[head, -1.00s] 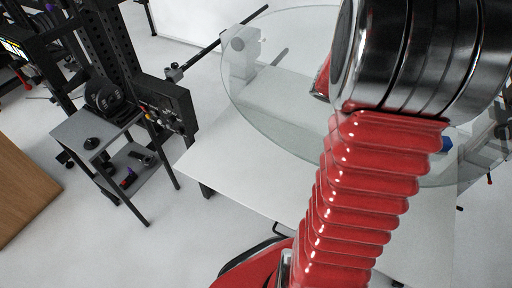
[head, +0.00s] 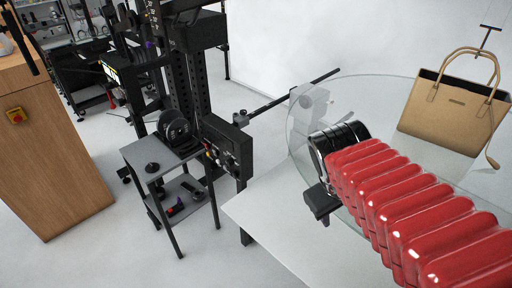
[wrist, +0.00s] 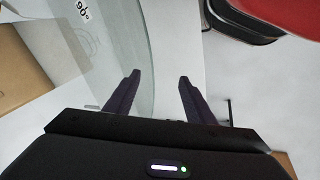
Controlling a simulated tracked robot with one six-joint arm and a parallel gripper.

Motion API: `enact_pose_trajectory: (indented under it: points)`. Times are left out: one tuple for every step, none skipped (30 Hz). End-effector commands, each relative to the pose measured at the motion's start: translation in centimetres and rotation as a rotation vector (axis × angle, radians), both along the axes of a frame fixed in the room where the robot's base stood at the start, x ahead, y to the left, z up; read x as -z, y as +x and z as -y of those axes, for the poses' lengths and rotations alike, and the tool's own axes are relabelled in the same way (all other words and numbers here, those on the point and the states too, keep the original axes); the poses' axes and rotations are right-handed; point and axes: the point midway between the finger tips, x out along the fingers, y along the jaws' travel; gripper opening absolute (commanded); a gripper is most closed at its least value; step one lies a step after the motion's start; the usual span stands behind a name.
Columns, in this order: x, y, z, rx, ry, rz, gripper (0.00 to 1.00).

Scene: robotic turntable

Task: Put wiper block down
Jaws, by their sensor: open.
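The clear round glass turntable disc (head: 297,132) is above the white table (head: 268,225). I cannot pick out a wiper block in either view; my red arm hides part of the disc.
A tan handbag (head: 455,108) is on the disc at the right. A grey two-shelf stand (head: 150,152) with black parts is left of the table. A wooden cabinet (head: 50,150) stands at the far left. Bare floor lies between them.

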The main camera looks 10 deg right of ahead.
Motion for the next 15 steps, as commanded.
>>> enact_pose_trajectory:
  points:
    - [-0.4, 0.2, -1.9, 0.005, 0.045, 0.055, 0.50]
    - [-0.6, 0.2, -3.0, 0.011, 0.074, 0.085, 0.50]
    - [-0.9, 0.3, -4.5, 0.022, 0.117, 0.123, 0.50]
    - [-1.1, 0.3, -5.6, 0.028, 0.149, 0.150, 0.50]
    - [-1.3, 0.3, -6.6, 0.035, 0.181, 0.176, 0.50]
    - [-1.6, 0.3, -7.9, 0.043, 0.223, 0.208, 0.50]
    - [-1.8, 0.3, -8.8, 0.049, 0.251, 0.228, 0.50]
    - [-2.0, 0.2, -9.6, 0.055, 0.278, 0.246, 0.50]
    - [-2.3, 0.2, -10.5, 0.061, 0.310, 0.266, 0.50]
    - [-2.4, 0.1, -11.1, 0.065, 0.331, 0.278, 0.50]
    - [-2.5, 0.1, -11.5, 0.068, 0.346, 0.288, 0.50]
    - [-2.7, 0.0, -12.0, 0.073, 0.364, 0.297, 0.50]
    - [-2.7, 0.0, -12.2, 0.075, 0.373, 0.301, 0.50]
    - [-2.7, 0.0, -12.3, 0.077, 0.379, 0.304, 0.50]
    - [-2.8, 0.0, -12.5, 0.079, 0.382, 0.305, 0.50]
